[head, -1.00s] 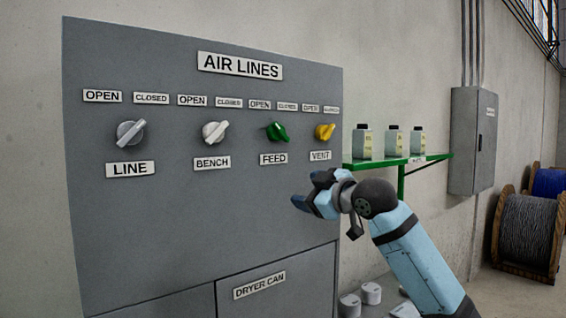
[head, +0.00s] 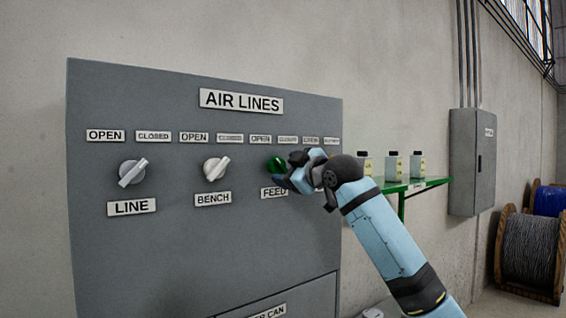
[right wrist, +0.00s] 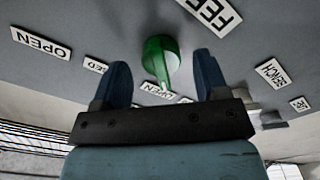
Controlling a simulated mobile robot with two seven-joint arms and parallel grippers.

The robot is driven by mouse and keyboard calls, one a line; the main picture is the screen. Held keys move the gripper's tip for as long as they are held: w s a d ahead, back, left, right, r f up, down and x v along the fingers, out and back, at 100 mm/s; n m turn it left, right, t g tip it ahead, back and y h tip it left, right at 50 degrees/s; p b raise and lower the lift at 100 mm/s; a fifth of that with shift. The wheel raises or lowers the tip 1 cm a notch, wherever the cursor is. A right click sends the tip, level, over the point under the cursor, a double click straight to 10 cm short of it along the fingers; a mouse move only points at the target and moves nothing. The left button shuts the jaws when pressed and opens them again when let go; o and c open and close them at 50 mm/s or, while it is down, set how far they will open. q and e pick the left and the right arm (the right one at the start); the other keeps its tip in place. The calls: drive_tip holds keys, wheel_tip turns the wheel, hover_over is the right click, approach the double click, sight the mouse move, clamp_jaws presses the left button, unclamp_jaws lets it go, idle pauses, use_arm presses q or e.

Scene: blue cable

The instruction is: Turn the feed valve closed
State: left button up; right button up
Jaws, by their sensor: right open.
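The feed valve is a green knob (head: 277,163) on the grey panel, above the FEED label (head: 274,193); my right gripper partly covers it in the head view. In the right wrist view the green knob (right wrist: 158,55) lies between and just beyond the two blue fingers. Its ridge points toward an OPEN label (right wrist: 157,90). My right gripper (head: 284,169) is open at the knob, a finger on each side; I see no clear contact. The fingers also show in the right wrist view (right wrist: 163,75). My left gripper is out of view.
The LINE knob (head: 133,172) and BENCH knob (head: 215,168) are to the left on the panel (head: 180,250). The yellow VENT knob is hidden behind my right arm. A green shelf (head: 428,184) with bottles stands right of the panel, near a grey wall box (head: 472,160).

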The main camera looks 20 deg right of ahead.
drive_tip(key=shift+x, duration=1)
drive_tip(key=shift+w+p, duration=0.2)
drive_tip(key=shift+p, duration=0.1)
drive_tip(key=c, duration=0.8)
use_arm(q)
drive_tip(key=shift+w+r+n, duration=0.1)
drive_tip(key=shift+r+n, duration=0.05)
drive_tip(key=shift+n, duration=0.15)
use_arm(e)
drive_tip(key=shift+c, duration=0.2)
